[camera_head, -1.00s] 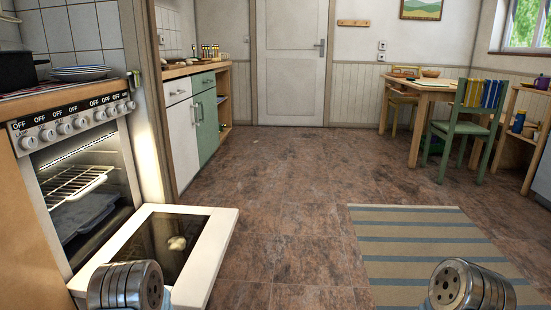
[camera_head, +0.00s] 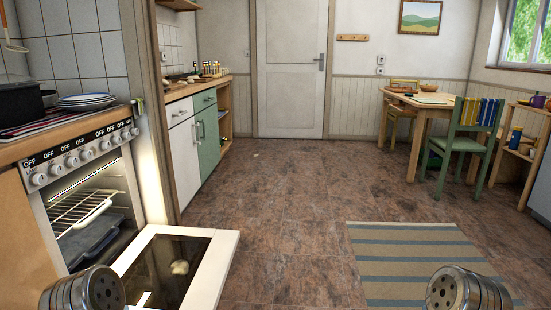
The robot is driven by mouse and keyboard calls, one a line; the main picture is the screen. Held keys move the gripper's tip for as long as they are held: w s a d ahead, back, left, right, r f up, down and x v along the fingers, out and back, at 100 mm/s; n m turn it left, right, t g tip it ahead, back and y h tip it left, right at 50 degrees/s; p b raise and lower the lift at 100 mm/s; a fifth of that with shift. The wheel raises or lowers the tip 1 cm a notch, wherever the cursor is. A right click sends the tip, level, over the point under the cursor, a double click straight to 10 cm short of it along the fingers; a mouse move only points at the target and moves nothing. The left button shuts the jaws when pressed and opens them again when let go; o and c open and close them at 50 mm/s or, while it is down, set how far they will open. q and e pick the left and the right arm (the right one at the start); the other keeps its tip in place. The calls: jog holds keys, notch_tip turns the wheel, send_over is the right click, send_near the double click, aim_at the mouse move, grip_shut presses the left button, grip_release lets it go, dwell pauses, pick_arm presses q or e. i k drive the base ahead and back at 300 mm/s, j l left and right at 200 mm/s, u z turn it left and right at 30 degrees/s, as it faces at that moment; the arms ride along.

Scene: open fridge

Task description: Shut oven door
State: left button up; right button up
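The oven (camera_head: 88,150) stands at the left with its row of knobs marked OFF. Its door (camera_head: 226,262) is open, folded down to about level, with a white frame and a dark glass panel. A small pale item or reflection (camera_head: 180,267) shows on the glass. Inside the lit oven are a wire rack (camera_head: 72,207) and a dark tray (camera_head: 88,240). My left arm's metal end shows at the bottom left, overlapping the door's near corner in the picture; I cannot tell if they touch. My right arm's end shows at the bottom right, over the rug. No gripper fingers are visible.
A black pot (camera_head: 20,102) and stacked plates (camera_head: 86,100) sit on top of the stove. A striped rug (camera_head: 415,252) lies at the right. A green chair (camera_head: 462,140) and a wooden table (camera_head: 430,102) stand at the back right. The tiled floor ahead is clear.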

aim_at(164, 267)
jog(key=i+l+u, duration=0.2)
jog(key=i+l, duration=0.5)
jog(key=i+l+u, duration=0.2)
jog(key=i+l, duration=0.6)
jog(key=k+l+u, duration=0.2)
jog(key=i+l, duration=0.05)
jog(key=i, duration=0.05)
